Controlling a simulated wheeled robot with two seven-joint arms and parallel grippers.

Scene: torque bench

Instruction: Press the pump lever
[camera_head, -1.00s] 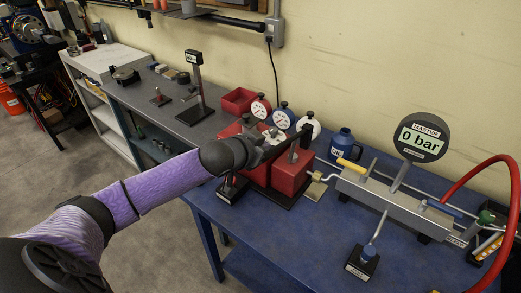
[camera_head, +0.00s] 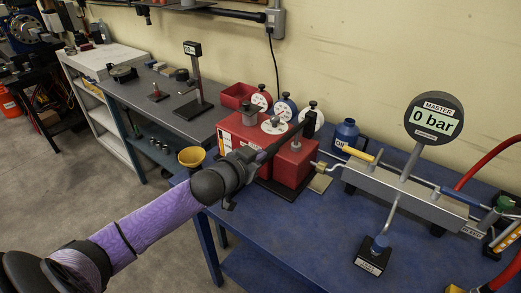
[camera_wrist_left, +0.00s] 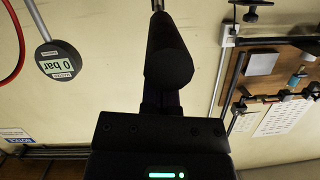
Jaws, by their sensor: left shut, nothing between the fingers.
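The pump is a red block unit (camera_head: 294,163) on a dark base on the blue bench. Its dark lever (camera_head: 284,140) slopes down to the left from a post at the right of the unit. My left gripper (camera_head: 254,156) is shut and empty at the lever's lower left end; whether it touches cannot be told. In the left wrist view, a thick black cylinder (camera_wrist_left: 168,62), apparently the lever's grip, stands in front of the gripper and hides the fingertips. The master gauge (camera_head: 434,120) reads 0 bar and also shows in the wrist view (camera_wrist_left: 58,60). My right gripper is not in view.
Round dials (camera_head: 285,104) stand behind the pump. A blue oil can (camera_head: 346,134) and a grey manifold (camera_head: 400,190) with a red hose (camera_head: 487,160) are to the right. A labelled black block (camera_head: 371,258) stands in front. A yellow bowl (camera_head: 191,157) is left of the pump.

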